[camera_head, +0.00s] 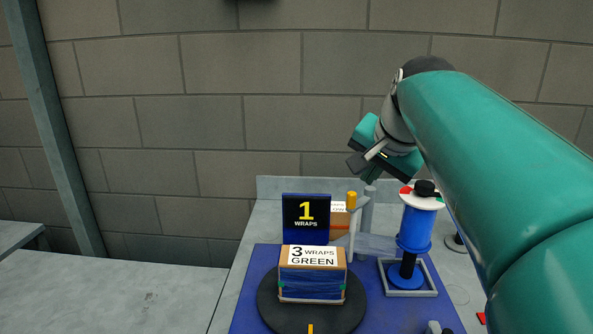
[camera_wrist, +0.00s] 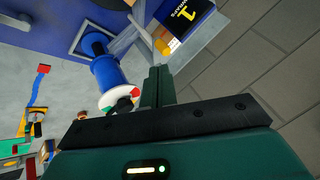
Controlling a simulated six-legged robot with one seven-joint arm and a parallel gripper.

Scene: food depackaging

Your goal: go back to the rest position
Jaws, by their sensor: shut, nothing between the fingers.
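My gripper (camera_head: 362,163) is raised in front of the back wall, above and behind the work surface, with my teal arm reaching in from the right. It is shut and empty. In the wrist view its closed fingers (camera_wrist: 158,85) point toward the blue film roll and the "1 WRAPS" sign, touching neither as far as I can see. The wrapped box labelled "3 WRAPS GREEN" (camera_head: 312,277) stands on the black turntable (camera_head: 352,308). The dark "1 WRAPS" sign (camera_head: 306,219) stands behind it.
A blue film roll (camera_head: 417,229) stands upright on a grey-framed base, right of the box. A pale post with a yellow top (camera_head: 351,200) is beside it. A blue mat (camera_head: 248,290) lies under the turntable. The grey table at left (camera_head: 110,295) is clear.

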